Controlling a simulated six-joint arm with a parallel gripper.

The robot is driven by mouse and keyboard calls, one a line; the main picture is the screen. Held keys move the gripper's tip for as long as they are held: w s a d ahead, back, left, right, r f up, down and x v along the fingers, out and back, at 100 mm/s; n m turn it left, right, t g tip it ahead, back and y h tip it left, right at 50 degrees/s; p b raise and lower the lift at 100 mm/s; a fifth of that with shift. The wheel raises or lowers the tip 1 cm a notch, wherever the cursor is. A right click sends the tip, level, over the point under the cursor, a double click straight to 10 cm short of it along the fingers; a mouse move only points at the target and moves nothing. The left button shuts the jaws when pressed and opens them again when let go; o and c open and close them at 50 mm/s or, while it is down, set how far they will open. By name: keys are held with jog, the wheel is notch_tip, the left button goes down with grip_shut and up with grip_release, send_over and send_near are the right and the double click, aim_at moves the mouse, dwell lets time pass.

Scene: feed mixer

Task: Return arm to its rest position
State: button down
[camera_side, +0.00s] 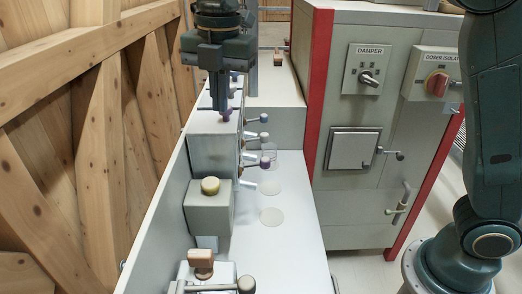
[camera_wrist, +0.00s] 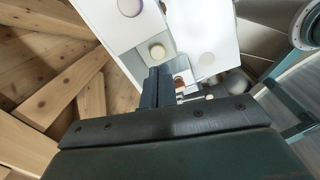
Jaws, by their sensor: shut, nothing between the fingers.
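My gripper (camera_side: 221,105) hangs from the top of the side view, fingers pointing down, over the row of grey dispenser boxes along the white bench. Its fingers are together with nothing between them. A small purple knob (camera_side: 227,115) shows right at the fingertips; I cannot tell whether they touch it. In the wrist view the closed fingers (camera_wrist: 157,82) point up the picture towards the white bench top. My arm is not at a recognisable rest pose in these views.
Below the gripper stands a grey box with a cream knob (camera_side: 210,185). A wooden wall (camera_side: 70,130) rises at left. A grey cabinet (camera_side: 420,160) with red edges, switches and a hatch stands at right.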

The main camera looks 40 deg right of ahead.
jog(key=s+d+m+t, duration=0.3)
jog(key=s+d+m, duration=1.2)
jog(key=s+m, duration=0.25)
jog(key=s+d+f+m+t, duration=0.1)
jog(key=s+d+f+m, duration=0.2)
jog(key=s+f+m, duration=0.2)
jog(key=s+m, duration=0.1)
jog(key=s, duration=0.2)
jog(key=shift+d+f+m+t, duration=0.15)
jog(key=shift+f+m+t, duration=0.2)
jog(key=shift+t, duration=0.05)
